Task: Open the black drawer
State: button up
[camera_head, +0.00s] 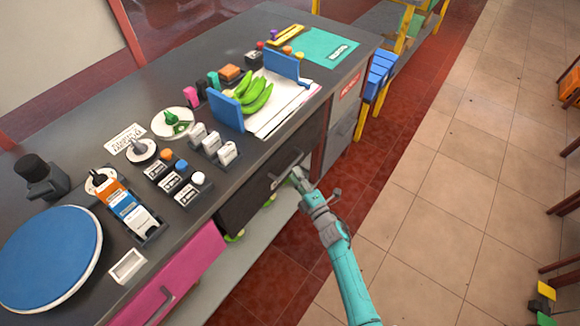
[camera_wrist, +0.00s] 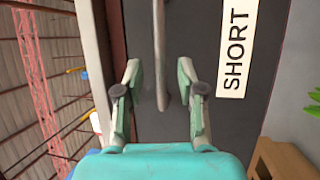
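The black drawer (camera_head: 245,200) is set under the dark counter, between a pink drawer and grey drawers, and its front looks closed. Its grey bar handle (camera_head: 288,164) is partly covered by my gripper (camera_head: 298,176) in the head view. In the wrist view the handle (camera_wrist: 160,50) stands out from the dark drawer front (camera_wrist: 190,50), beside a white label (camera_wrist: 237,48) reading SHORT. My gripper (camera_wrist: 160,85) is open, with one finger on each side of the handle's end. Gaps show between the fingers and the handle.
The counter (camera_head: 110,95) holds blue bookends with green bananas, several small boxes and a blue round plate (camera_head: 50,258). The pink drawer (camera_head: 175,275) is at lower left. A blue and yellow chair (camera_head: 375,80) stands past the counter's far end.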

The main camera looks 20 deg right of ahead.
aim_at(290, 166)
jog(key=shift+x, duration=2.25)
grip_shut()
